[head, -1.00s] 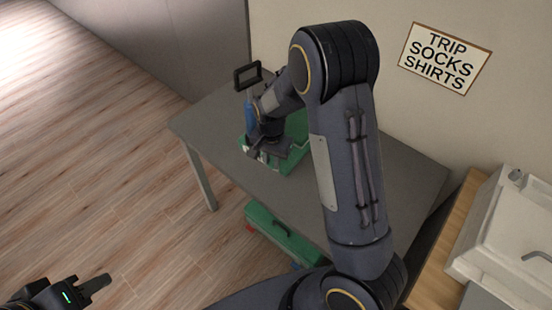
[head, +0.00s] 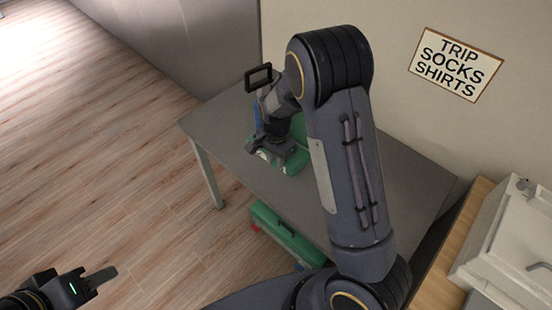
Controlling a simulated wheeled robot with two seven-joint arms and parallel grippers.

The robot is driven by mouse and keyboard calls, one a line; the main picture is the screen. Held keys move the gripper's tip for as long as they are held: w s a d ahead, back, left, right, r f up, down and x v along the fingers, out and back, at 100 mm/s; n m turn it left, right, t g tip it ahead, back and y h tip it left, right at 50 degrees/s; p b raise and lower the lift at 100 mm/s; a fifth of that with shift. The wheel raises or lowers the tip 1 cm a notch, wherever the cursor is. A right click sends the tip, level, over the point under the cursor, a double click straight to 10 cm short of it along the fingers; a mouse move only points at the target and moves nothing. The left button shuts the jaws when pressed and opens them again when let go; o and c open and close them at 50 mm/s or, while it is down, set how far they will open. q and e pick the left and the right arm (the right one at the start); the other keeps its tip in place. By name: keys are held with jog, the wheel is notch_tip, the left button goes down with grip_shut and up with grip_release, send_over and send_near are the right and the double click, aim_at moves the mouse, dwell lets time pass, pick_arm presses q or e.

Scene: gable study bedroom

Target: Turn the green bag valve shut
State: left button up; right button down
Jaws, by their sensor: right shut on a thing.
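A green bag (head: 296,161) lies on the grey table, partly hidden behind my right arm and gripper. My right gripper (head: 264,153) is at the bag's near left end, fingers down, shut on a small part there. This part is mostly covered by the fingers; I take it to be the bag's valve, and its angle cannot be read. A little white shows by the fingertips. My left gripper (head: 102,277) is at the lower left, over the floor and far from the bag; its opening is not clear.
A black rectangular handle (head: 258,77) over a blue part stands just behind my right gripper. The grey table (head: 222,122) is bare at its left. A green case (head: 286,237) is below the table. A white basin (head: 515,245) is at right.

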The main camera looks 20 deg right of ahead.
jog(key=c, duration=1.3)
grip_release()
notch_tip(320, 180, up, 8)
jog(key=shift+f, duration=0.25)
jog(key=shift+r, duration=0.2)
